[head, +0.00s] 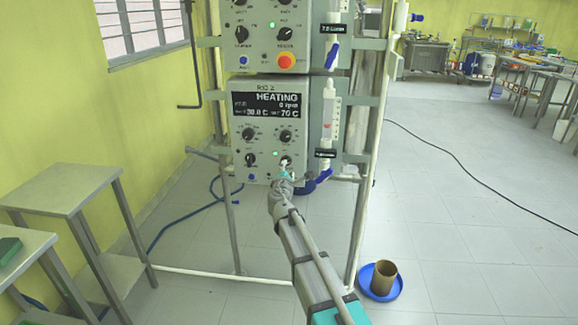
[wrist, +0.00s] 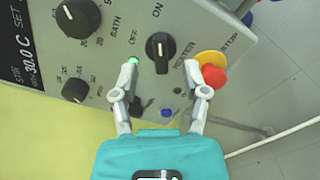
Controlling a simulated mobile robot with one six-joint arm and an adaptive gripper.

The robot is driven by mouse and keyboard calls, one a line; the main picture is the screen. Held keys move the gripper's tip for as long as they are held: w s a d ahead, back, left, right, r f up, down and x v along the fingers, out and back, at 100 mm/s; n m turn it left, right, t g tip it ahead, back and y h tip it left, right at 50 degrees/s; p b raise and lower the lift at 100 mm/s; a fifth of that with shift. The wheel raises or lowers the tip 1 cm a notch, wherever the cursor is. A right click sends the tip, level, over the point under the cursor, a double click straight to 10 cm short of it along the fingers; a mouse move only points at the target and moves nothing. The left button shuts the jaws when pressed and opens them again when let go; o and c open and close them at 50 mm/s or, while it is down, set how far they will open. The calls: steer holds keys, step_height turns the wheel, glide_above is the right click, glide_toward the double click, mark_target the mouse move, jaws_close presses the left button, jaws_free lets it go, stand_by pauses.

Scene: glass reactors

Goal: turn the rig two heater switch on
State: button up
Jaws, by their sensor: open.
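The rig two control box (head: 268,115) is on the frame, and its display reads HEATING with 30.0 C and a set value of 70 C. The heater switch (wrist: 161,50) is a black knob with OFF and ON labels; a white mark shows near its upper end. It is partly covered by my gripper in the head view. A green lamp (wrist: 132,60) beside it is lit. My gripper (wrist: 160,70) is open, its fingertips just short of the knob, one on either side. Contact with the panel cannot be told.
A red stop button (wrist: 213,77) with a yellow collar is close by my right fingertip. Another control box (head: 277,35) is above. A blue hose (head: 185,210) is below left. A blue dish (head: 365,282) with a brown pot stands on the floor.

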steer(key=s, duration=0.6)
steer(key=shift+a, duration=0.1)
steer(key=s+d+f+m+g+h, duration=0.25)
steer(key=d+f+m, duration=0.2)
steer(key=d, duration=0.35)
steer(key=s+d+f+m+g+h, duration=0.1)
steer(key=s+d+f+m+g, duration=0.25)
steer(key=d+m, duration=0.3)
steer(key=s+d+f+m+g+h, duration=0.2)
steer(key=s+d+f+m+g, duration=0.15)
steer(key=d, duration=0.55)
steer(key=s+d+f+m+g+y, duration=0.1)
steer(key=s+d+f+m+g, duration=0.15)
steer(key=s, duration=0.25)
steer(key=s+d+f+m+g+y, duration=0.1)
steer(key=s+f+m+g, duration=0.15)
steer(key=s, duration=0.25)
steer(key=s+f+m+g+y+p, duration=0.1)
steer(key=s+m+g+y, duration=0.3)
steer(key=s, duration=0.5)
step_height(320, 180, up, 18)
steer(key=p, duration=1.7)
steer(key=shift+s+a+f, duration=0.15)
steer(key=shift+a+f, duration=0.1)
steer(key=shift+a, duration=0.15)
steer(key=shift+o, duration=0.2)
steer(key=shift+t, duration=0.25)
